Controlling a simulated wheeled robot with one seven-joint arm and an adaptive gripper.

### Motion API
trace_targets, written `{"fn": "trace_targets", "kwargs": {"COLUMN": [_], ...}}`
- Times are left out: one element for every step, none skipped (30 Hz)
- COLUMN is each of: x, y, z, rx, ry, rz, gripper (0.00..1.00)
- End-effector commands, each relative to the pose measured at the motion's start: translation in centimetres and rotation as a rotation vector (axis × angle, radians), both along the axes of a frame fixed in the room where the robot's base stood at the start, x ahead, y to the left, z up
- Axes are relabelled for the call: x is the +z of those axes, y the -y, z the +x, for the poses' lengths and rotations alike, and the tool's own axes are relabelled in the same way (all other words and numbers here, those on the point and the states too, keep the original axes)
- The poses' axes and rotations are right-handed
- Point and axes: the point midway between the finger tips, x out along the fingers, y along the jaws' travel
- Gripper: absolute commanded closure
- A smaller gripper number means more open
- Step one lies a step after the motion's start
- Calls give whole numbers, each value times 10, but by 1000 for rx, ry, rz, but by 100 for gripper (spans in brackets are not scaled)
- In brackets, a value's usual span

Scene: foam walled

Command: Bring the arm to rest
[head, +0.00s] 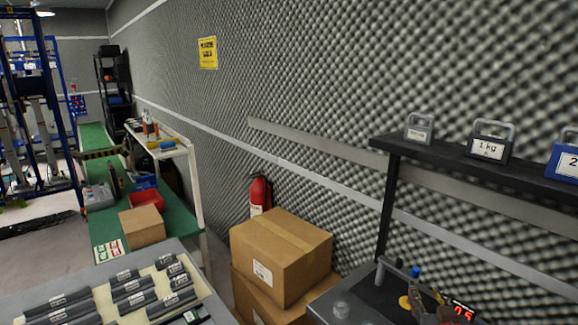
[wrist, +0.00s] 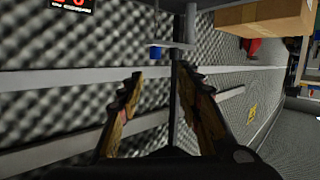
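My gripper (wrist: 158,74) shows in the wrist view with its two jagged, brownish fingers spread apart and nothing between them. In the head view part of my gripper (head: 428,302) shows at the bottom right, in front of a dark bench top with a red digital display (head: 463,311). The rest of my arm is out of the head view. In the wrist view the room appears turned over, with the foam wall (wrist: 60,110) behind the fingers.
A dark shelf (head: 480,172) with labelled weights stands above the bench. Stacked cardboard boxes (head: 280,255) and a fire extinguisher (head: 260,194) stand left of it. A grey table (head: 190,262) with a foam tray of dark labelled pieces is at the lower left.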

Motion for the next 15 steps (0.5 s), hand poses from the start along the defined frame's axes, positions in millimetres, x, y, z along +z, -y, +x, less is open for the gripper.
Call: {"fn": "trace_targets", "kwargs": {"x": [14,17,21,24,27,30,33,35,39,40,42,45,47,48,51], "y": [-10,-14,-21,-26,-31,-39,-45,-52,-60,-68,-75,-85,-92,-99,-109], "z": [-6,-11,-19,-25,-32,-42,-51,-59,-72,-82,-93,-108,-120,-132,-148], "rx": [-4,-8,-12,-16,-18,-18,-18,-16,-12,-7,0,9,19,28,44], "ry": [-43,-77,-119,-151,-183,-227,-261,-294,-336,-370,-405,-448,-484,-517,-560], "rz": [0,2,6,11,16,23,29,35,45,51,60,71,79,86,95], "gripper": [65,65,65,65,65,65,65,65,65,65,65,65,65,65,65]}}
